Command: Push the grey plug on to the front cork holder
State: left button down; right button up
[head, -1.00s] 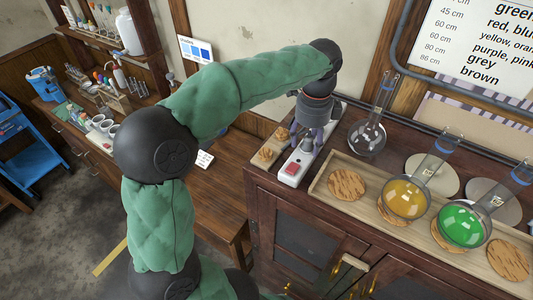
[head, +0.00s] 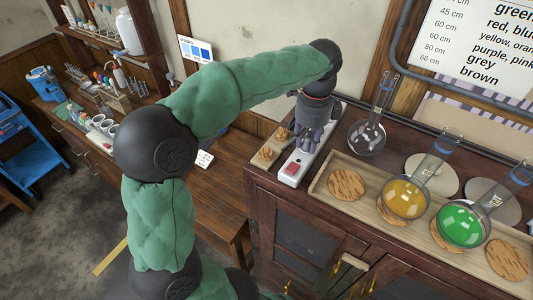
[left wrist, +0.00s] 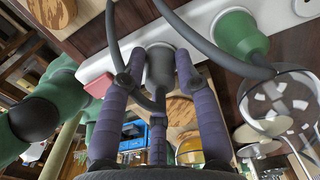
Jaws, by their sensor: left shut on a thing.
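My left gripper (head: 310,140) points down over a white power strip (head: 289,176) with a red switch (head: 291,168). In the left wrist view its purple fingers (left wrist: 160,85) are shut around a grey plug (left wrist: 159,66), whose cable runs off beside them. The plug is at the strip (left wrist: 98,68); whether it is seated cannot be told. A green plug (left wrist: 238,35) stands on the strip beside it. Two small cork pieces, front (head: 266,153) and back (head: 282,133), sit on a wooden board left of the strip; the grey plug is not on them. My right gripper is not in view.
An empty flask (head: 367,139) stands right of the strip. A wooden tray (head: 325,197) holds cork mats and flasks of yellow (head: 404,198) and green (head: 462,224) liquid. The wall is close behind. A lower wooden bench (head: 215,182) lies to the left.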

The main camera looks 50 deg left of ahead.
pick_arm(q)
jog(key=shift+r, duration=0.15)
jog(key=shift+r+p, duration=2.55)
jog(key=shift+r, duration=0.3)
jog(key=b, duration=0.3)
send_over(266, 152)
notch_tip(266, 152, down, 4)
jog(key=b, duration=0.3)
jog(key=shift+r, duration=0.2)
jog(key=shift+f+b, duration=0.45)
jog(key=shift+f, duration=0.1)
jog(key=shift+f, duration=0.1)
jog(key=shift+f+b, duration=0.5)
jog(key=shift+f, duration=0.15)
jog(key=shift+f, duration=0.3)
